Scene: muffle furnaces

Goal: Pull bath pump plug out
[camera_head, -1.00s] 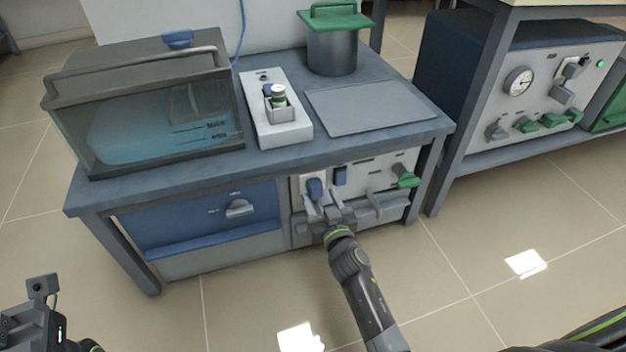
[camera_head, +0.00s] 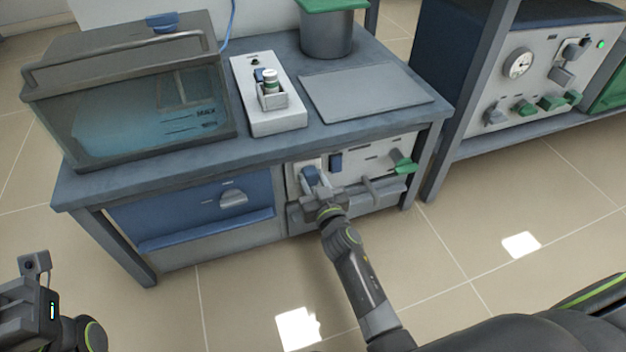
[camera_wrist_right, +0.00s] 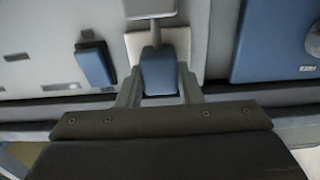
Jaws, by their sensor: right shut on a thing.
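The blue bath pump plug (camera_head: 310,175) sits at a pale socket plate on the front panel under the table, at the panel's left end. My right gripper (camera_head: 317,187) is at the panel and shut on the plug. In the right wrist view the blue plug (camera_wrist_right: 159,70) is between the two fingers of the right gripper (camera_wrist_right: 160,88), with the pale plate behind it. Whether the plug is fully seated in the socket cannot be told. My left gripper (camera_head: 30,285) is at the lower left edge, away from the table; its fingers do not show clearly.
A blue switch (camera_head: 336,162) and a green knob (camera_head: 403,167) are on the same panel. A blue drawer (camera_head: 180,215) is to the left. On the table (camera_head: 245,147) stand a water bath (camera_head: 140,100), a white device (camera_head: 278,122) and a flat grey plate (camera_head: 365,92).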

